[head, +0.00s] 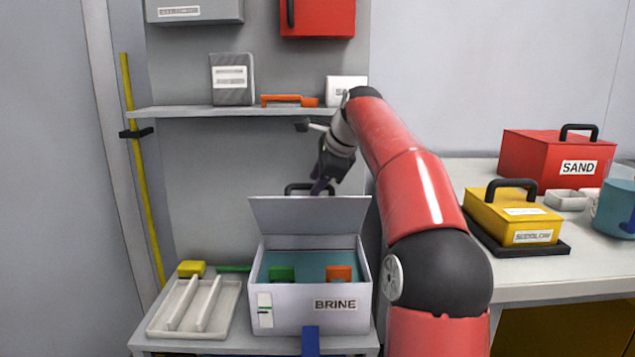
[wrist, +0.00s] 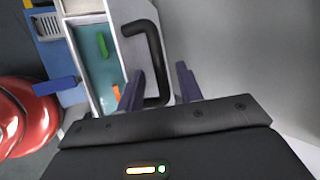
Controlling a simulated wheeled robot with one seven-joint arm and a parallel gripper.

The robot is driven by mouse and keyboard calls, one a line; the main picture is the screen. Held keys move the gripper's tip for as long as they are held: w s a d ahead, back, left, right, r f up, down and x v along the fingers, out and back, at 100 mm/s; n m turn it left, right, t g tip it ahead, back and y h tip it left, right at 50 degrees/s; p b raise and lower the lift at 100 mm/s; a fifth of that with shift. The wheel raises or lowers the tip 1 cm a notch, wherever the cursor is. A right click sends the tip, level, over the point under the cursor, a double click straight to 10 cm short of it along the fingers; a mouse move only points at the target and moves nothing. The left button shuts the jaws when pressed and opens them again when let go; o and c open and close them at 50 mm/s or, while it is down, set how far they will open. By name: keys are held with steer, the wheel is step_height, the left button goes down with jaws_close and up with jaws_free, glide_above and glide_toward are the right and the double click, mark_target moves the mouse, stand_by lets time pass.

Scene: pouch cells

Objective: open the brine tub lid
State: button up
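The white brine tub (head: 290,318), labelled BRINE, stands on the bench with its lid (head: 310,215) raised at the back. Teal liquid (head: 310,262) shows inside, with a green piece (head: 282,273) and an orange-red piece (head: 339,273). The lid's black handle (head: 297,187) shows behind the lid's top edge; it also shows in the wrist view (wrist: 153,45). My gripper (head: 320,186) is at the handle. In the wrist view its fingers (wrist: 160,72) are apart, with the handle bar between them in the picture. Whether they touch it is unclear.
A white divided tray (head: 193,307) stands left of the tub, with a yellow block (head: 191,268) behind it. A shelf (head: 230,111) runs above. On the right counter are a red SAND box (head: 545,155), a yellow box (head: 512,217) and a blue mug (head: 612,208).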

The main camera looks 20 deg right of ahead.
steer(key=shift+c, duration=0.4)
jaws_close()
